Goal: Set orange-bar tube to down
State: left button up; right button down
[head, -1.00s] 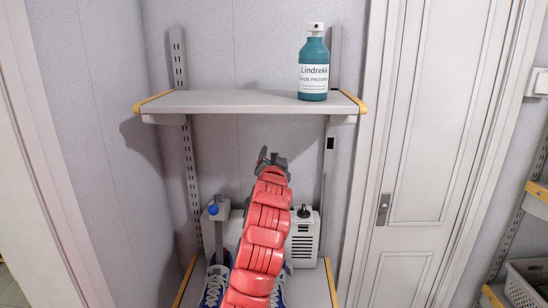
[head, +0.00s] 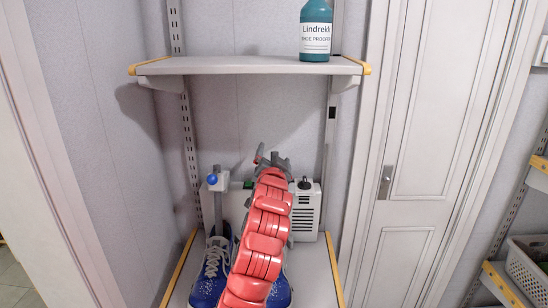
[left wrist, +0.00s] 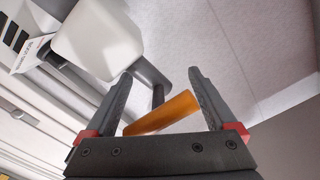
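The orange bar (left wrist: 163,114) shows in the left wrist view as a short, slanted cylinder between my left gripper's fingers, beside a dark grey post (left wrist: 158,95). My left gripper (left wrist: 160,78) is open, one finger on each side of the bar in the picture; I cannot tell whether either touches it. In the head view my left gripper (head: 269,158) is in front of the wall, just above a white vented unit (head: 306,215) behind my red arm. The orange bar is hidden in the head view. My right gripper is not in view.
A grey shelf (head: 230,66) above carries a teal bottle (head: 316,38). Blue shoes (head: 210,275) stand on the lower shelf (head: 310,275) beside my arm. A post with a blue knob (head: 213,181) stands left of it. A white door (head: 420,150) is at right.

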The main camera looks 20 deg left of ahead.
pick_arm(q)
jog(key=shift+s, duration=0.1)
jog(key=b+v, duration=1.4)
jog(key=v, duration=0.3)
jog(key=shift+s+r, duration=0.1)
jog(key=shift+s, duration=0.05)
